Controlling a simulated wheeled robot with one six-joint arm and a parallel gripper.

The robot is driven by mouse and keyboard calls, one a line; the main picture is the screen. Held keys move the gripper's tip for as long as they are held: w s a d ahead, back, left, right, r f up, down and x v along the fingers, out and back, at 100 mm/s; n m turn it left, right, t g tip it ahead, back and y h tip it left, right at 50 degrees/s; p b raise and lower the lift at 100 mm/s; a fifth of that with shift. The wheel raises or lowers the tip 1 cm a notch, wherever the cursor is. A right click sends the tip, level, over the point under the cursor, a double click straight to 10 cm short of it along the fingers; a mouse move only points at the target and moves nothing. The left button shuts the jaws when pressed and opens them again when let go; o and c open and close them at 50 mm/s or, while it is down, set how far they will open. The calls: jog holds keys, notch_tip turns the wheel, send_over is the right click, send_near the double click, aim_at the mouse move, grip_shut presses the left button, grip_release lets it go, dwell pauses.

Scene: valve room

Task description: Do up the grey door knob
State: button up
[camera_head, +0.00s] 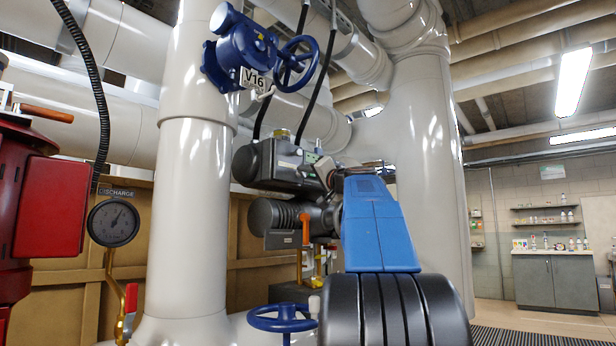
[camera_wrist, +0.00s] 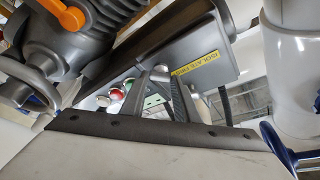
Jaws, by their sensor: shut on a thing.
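The dark grey actuator box (camera_head: 282,165) sits on the pipework in the middle of the head view. In the wrist view the box (camera_wrist: 205,60) carries a yellow label (camera_wrist: 196,63). My gripper (camera_head: 326,172) is at the right end of this box, beside its small panel. Red, green and white round buttons (camera_wrist: 118,94) show beside the fingers.
An orange lever (camera_head: 305,230) and a ribbed grey cylinder (camera_head: 280,215) lie just below the box. A blue handwheel (camera_head: 281,319) stands lower down. A thick pale pipe (camera_head: 430,150) stands close on the right. A pressure gauge (camera_head: 113,222) is at the left.

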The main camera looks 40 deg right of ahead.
jog(key=m+g, duration=0.1)
jog(key=m, duration=0.1)
jog(key=m+h, duration=0.1)
jog(key=m, duration=0.2)
jog(key=shift+a+r+g, duration=0.1)
jog(key=shift+r+g, duration=0.05)
jog(key=shift+g, duration=0.25)
jog(key=shift+r+m+g, duration=0.1)
jog(key=shift+m+g, duration=0.7)
jog(key=shift+m, duration=1.8)
jog(key=o, duration=1)
jog(key=shift+o, duration=0.2)
jog(key=shift+s, duration=0.1)
jog(key=v, duration=1.7)
jog(key=shift+r, duration=0.2)
jog(key=shift+s+a, duration=0.2)
